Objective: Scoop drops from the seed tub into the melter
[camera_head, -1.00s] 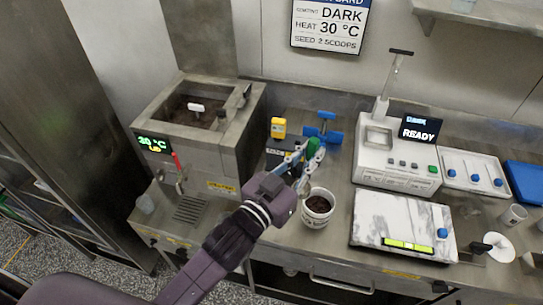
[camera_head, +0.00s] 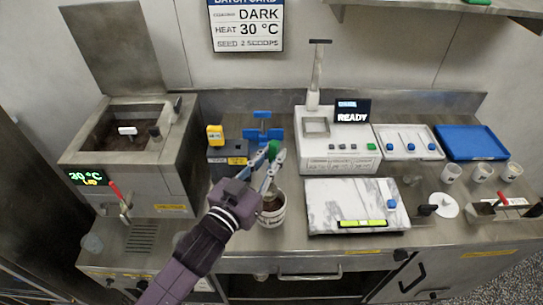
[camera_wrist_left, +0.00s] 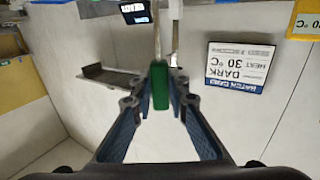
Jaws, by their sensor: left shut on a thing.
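My left gripper (camera_head: 273,162) is shut on a green-handled tool, whose handle (camera_head: 276,150) shows between the fingers. In the left wrist view the green handle (camera_wrist_left: 159,85) sits between both fingers, with a thin metal shaft beyond it. I cannot make out the tool's bowl. The seed tub (camera_head: 272,217), white with dark drops inside, stands on the counter just below the gripper, partly covered by it. The melter (camera_head: 150,180) is the steel box at the left, its lid raised, dark contents and a white-handled object inside, display reading 30 °C. My right gripper is not in view.
A dark box with a yellow-topped item (camera_head: 215,135) and a blue stand (camera_head: 262,133) are behind the gripper. A marble slab (camera_head: 340,200) and a white machine reading READY (camera_head: 325,150) are right of the tub. A red-handled tap (camera_head: 116,190) juts from the melter's front.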

